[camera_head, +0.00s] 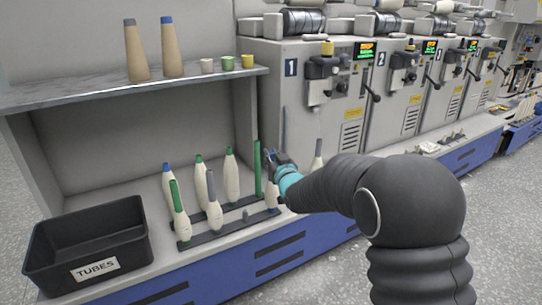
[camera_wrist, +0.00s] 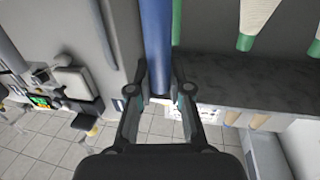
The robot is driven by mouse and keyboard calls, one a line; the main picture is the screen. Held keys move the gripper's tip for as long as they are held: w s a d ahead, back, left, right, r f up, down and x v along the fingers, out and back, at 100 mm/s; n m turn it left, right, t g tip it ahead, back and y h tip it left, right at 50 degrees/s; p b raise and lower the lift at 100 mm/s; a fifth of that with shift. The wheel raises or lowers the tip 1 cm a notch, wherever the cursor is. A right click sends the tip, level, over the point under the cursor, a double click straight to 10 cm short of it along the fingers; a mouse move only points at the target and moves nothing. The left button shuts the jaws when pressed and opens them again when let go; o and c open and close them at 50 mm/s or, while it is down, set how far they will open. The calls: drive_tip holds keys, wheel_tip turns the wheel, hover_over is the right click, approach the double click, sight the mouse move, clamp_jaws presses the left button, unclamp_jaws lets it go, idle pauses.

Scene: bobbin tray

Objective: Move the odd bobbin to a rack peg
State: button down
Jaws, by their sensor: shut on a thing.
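My gripper (camera_head: 272,158) is shut on the blue upper end of a bobbin. In the wrist view the blue tube (camera_wrist: 157,40) lies between my two fingers (camera_wrist: 160,92). The bobbin's pale body (camera_head: 271,195) hangs below my gripper at the right end of the front rack rail (camera_head: 225,232); whether it touches the rail cannot be told. Standing on the rails are a blue-topped bobbin (camera_head: 168,187), green-topped bobbins (camera_head: 180,214), (camera_head: 201,185) and (camera_head: 231,178), and a grey-topped one (camera_head: 214,210). A short bare peg (camera_head: 246,215) shows on the front rail.
A black TUBES bin (camera_head: 88,245) stands at the left front. A bare green tube (camera_head: 257,168) stands close left of my gripper. The shelf above (camera_head: 110,97) holds two brown cones and small cups. Numbered machines (camera_head: 300,75) stand behind; a grey-topped bobbin (camera_head: 318,158) shows to the right.

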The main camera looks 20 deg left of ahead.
drive_tip(key=shift+f, duration=0.2)
drive_tip(key=c, duration=1.4)
unclamp_jaws()
drive_tip(key=shift+o, duration=0.2)
drive_tip(key=shift+b+v, duration=1.05)
drive_tip(key=shift+v, duration=0.4)
drive_tip(key=b+v, duration=0.3)
drive_tip(key=v, duration=0.5)
